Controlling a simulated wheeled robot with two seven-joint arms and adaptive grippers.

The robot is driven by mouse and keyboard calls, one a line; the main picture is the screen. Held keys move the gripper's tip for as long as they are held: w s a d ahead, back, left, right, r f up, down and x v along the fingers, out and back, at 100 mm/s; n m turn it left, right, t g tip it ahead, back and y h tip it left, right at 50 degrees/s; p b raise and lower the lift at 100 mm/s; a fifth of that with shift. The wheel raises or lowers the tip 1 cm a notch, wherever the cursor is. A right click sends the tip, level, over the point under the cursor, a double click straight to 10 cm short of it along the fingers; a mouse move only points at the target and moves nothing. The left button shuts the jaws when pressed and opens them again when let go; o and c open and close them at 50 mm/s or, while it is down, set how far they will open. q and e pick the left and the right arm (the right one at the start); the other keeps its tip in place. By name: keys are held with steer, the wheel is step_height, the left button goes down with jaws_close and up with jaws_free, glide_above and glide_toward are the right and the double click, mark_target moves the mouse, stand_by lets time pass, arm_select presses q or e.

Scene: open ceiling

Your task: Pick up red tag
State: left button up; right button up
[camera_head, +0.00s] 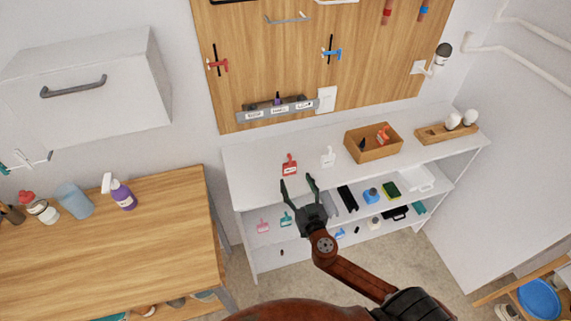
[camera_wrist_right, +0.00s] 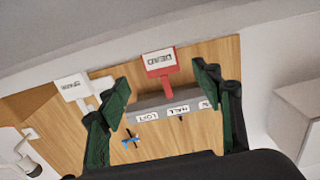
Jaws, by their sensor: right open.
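The red tag (camera_head: 290,168) lies on or stands over the white shelf top, towards its left front. In the right wrist view the red tag (camera_wrist_right: 166,78) has a white lettered face and lies ahead, between the fingers' lines. My right gripper (camera_head: 298,182) is open and empty, its fingertips just in front of the tag in the head view and apart from it. In the right wrist view its green-tinted fingers (camera_wrist_right: 160,88) spread on both sides of the tag. My left gripper is not in view.
A white tag (camera_head: 328,157) is right of the red one. A wooden box (camera_head: 355,151) stands farther right. A grey labelled rail (camera_head: 245,117) is on the wooden wall board behind. Several items fill the lower shelf. A wooden table (camera_head: 170,240) is at left.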

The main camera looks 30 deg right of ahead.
mark_target(290, 169)
steer(key=shift+x, duration=1.15)
steer(key=p+x, duration=0.1)
steer(key=x, duration=0.1)
steer(key=shift+w+r, duration=0.15)
steer(key=shift+w, duration=0.15)
steer(key=shift+x, duration=1.25)
steer(key=shift+w, duration=0.35)
steer(key=shift+c, duration=0.7)
steer(key=c, duration=0.8)
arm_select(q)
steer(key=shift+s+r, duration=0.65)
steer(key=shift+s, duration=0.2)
arm_select(e)
steer(key=c, duration=0.3)
